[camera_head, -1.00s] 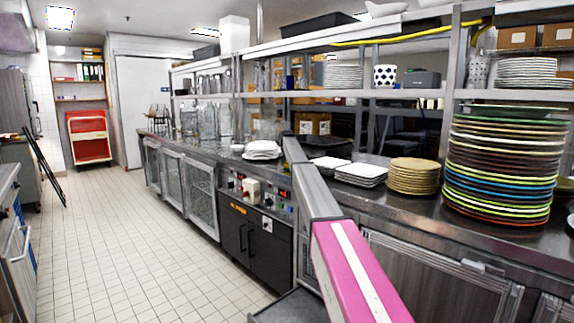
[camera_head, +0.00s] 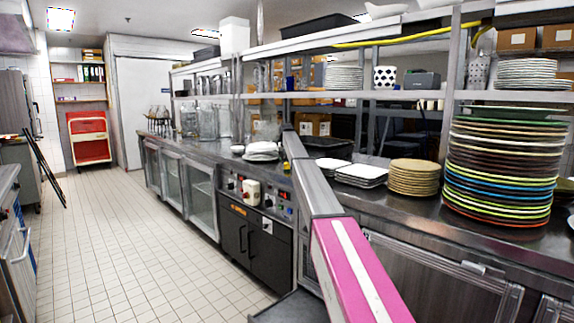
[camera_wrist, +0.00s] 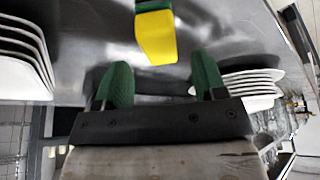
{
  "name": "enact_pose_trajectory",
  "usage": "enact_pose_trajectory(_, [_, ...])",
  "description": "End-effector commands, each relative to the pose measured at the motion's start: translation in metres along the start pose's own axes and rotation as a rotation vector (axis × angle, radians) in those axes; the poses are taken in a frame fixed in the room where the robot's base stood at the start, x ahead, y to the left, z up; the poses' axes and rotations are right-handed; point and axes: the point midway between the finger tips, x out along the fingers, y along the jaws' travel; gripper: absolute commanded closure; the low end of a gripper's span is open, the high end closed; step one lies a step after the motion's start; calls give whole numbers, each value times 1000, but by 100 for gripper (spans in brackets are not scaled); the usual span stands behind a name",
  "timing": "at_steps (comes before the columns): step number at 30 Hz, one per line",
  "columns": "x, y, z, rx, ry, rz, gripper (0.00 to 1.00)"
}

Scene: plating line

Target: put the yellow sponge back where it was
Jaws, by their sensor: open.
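The yellow sponge (camera_wrist: 155,37) with a green layer shows at the top of the wrist view, against the grey metal counter (camera_wrist: 85,20). My gripper (camera_wrist: 164,80) has two green fingertips spread wide apart with nothing between them. The sponge is beyond the fingertips, roughly in line with the gap and apart from both. In the head view, a small yellow patch (camera_head: 286,166) just left of my arm looks like the sponge. My gripper is hidden behind my arm there.
White plates (camera_wrist: 22,60) stand left of my gripper in the wrist view, and another white stack (camera_wrist: 250,88) is close by the right fingertip. In the head view, tan plates (camera_head: 413,178) and a tall coloured plate stack (camera_head: 500,165) stand to the right. A shelf (camera_head: 350,94) runs above the counter.

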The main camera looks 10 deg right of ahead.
Motion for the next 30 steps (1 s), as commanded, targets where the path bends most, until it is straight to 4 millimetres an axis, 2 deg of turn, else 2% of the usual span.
enact_pose_trajectory(1, [-12, 0, 1, 0, 2, 0, 36])
enact_pose_trajectory(6, [-46, 0, 1, 0, 2, 0, 36])
enact_pose_trajectory(12, [-73, 0, 0, 0, 0, 0, 36])
enact_pose_trajectory(30, [-78, 0, 0, 0, 0, 0, 36])
